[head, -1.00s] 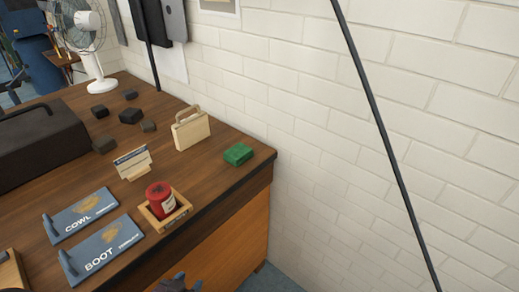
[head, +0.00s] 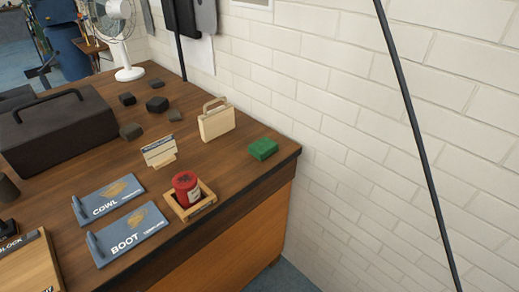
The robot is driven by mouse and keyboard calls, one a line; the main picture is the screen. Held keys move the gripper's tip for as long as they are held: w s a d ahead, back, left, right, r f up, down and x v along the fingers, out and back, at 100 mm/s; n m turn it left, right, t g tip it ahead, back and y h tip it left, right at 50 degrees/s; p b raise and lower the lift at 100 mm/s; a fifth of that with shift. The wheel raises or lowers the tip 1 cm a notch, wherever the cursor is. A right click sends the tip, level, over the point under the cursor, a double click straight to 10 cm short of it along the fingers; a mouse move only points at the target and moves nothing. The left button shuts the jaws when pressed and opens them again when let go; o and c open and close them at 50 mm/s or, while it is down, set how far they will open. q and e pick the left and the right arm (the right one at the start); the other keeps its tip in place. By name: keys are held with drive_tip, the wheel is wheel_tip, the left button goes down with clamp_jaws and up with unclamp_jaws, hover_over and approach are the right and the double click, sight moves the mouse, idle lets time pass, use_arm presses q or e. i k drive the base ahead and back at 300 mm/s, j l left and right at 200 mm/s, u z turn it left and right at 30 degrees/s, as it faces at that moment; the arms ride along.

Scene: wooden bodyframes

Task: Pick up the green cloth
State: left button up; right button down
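The green cloth (head: 263,149) is a small folded block lying on the brown wooden desk (head: 226,180), close to its right end and near the brick wall. Nothing covers it, and it stands apart from the other items. Neither of my grippers shows in the head view at this moment.
A red can (head: 187,188) sits in a small wooden tray (head: 205,207) left of the cloth. A pale wooden bag shape (head: 216,121), a small sign (head: 159,151), blue COWL (head: 108,200) and BOOT (head: 128,236) boards and a dark case (head: 55,130) stand further left. A black pole (head: 415,130) crosses the right.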

sight(264, 147)
drive_tip(key=l+z, duration=0.75)
drive_tip(key=j, duration=0.1)
